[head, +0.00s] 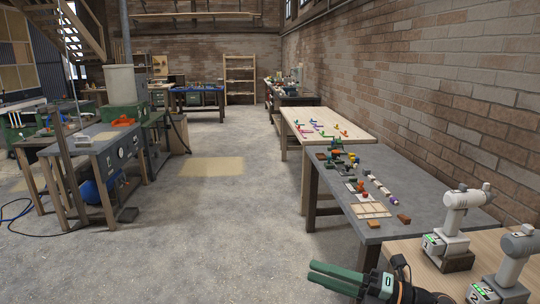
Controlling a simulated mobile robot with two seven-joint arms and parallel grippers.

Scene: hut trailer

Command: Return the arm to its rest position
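My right gripper (311,272) shows at the bottom of the head view, with long green fingers pointing left. The fingers lie side by side with no clear gap between them, and nothing shows held in them. It is over the concrete floor, just left of the near wooden bench. My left arm and gripper are out of view.
Two white devices on stands, one farther (455,215) and one nearer (512,262), stand on the wooden bench (415,258) right of my gripper. A grey table (425,190) with small parts and a wooden tray (385,208) is beyond. The floor (220,220) ahead is clear.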

